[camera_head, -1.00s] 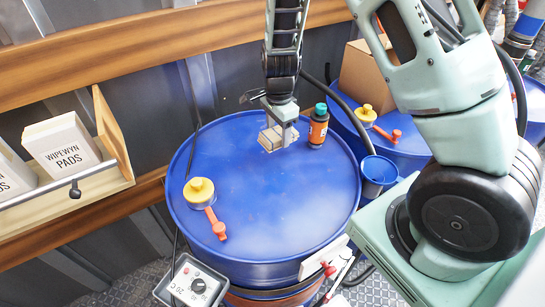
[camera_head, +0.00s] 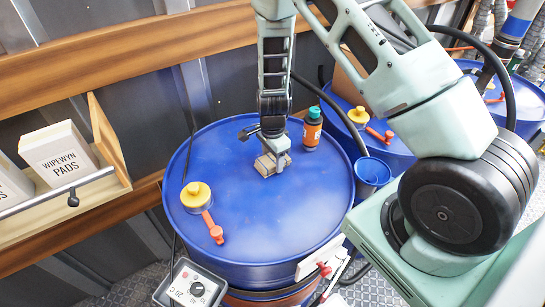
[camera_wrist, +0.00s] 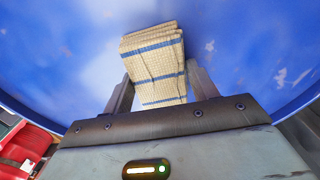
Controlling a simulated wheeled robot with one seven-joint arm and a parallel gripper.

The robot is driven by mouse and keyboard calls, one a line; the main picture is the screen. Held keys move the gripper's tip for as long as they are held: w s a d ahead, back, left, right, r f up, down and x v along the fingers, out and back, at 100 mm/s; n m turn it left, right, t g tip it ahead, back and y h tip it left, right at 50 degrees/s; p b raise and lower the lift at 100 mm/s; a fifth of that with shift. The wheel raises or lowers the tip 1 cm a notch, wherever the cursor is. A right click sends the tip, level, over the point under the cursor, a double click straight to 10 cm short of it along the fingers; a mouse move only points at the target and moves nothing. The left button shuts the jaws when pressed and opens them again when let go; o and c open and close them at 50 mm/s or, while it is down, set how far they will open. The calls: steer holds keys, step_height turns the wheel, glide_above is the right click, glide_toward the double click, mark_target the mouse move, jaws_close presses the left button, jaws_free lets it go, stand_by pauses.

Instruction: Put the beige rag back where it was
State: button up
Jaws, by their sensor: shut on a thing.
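The beige rag (camera_head: 266,166) is a small folded block of cloth with blue stripes at the top of the blue drum. In the wrist view, the rag (camera_wrist: 152,62) sits between the two fingers of my gripper (camera_wrist: 158,88). My gripper (camera_head: 279,165) is shut on the rag and points down over the drum lid (camera_head: 270,215). Whether the rag touches the lid or hangs just above it I cannot tell. The far side of the rag is partly hidden by my fingers.
A yellow bung (camera_head: 195,195) with an orange lever (camera_head: 213,228) is at the drum's left. A blue cup (camera_head: 372,175) hangs at its right rim. The lid's front is clear.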

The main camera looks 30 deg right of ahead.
mark_target(272, 158)
steer(key=shift+f, duration=0.2)
steer(key=o, duration=1.1)
step_height(272, 158, up, 12)
steer(key=b, duration=0.2)
steer(key=s+a+r+n+y, duration=0.1)
steer(key=s+a+r+n, duration=0.35)
steer(key=a, duration=0.25)
steer(key=s+a+r+n+y, duration=0.1)
steer(key=s+a+r+n, duration=0.35)
steer(key=a+n, duration=0.2)
steer(key=s+a+r+n, duration=0.1)
steer(key=s+a+n, duration=0.1)
steer(key=s+n, duration=0.3)
steer(key=s+a+r+n+h, duration=0.1)
steer(key=s+a+r+n, duration=0.1)
steer(key=s+n, duration=0.3)
steer(key=s+a+r+n, duration=0.1)
steer(key=s+a+n, duration=0.1)
steer(key=s+n, duration=0.2)
steer(key=shift+s+r+n, duration=0.15)
steer(key=shift+s+n, duration=0.05)
steer(key=shift+s, duration=0.5)
steer(key=shift+s+r+n, duration=0.1)
steer(key=shift+s+n, duration=0.1)
steer(key=shift+s, duration=0.5)
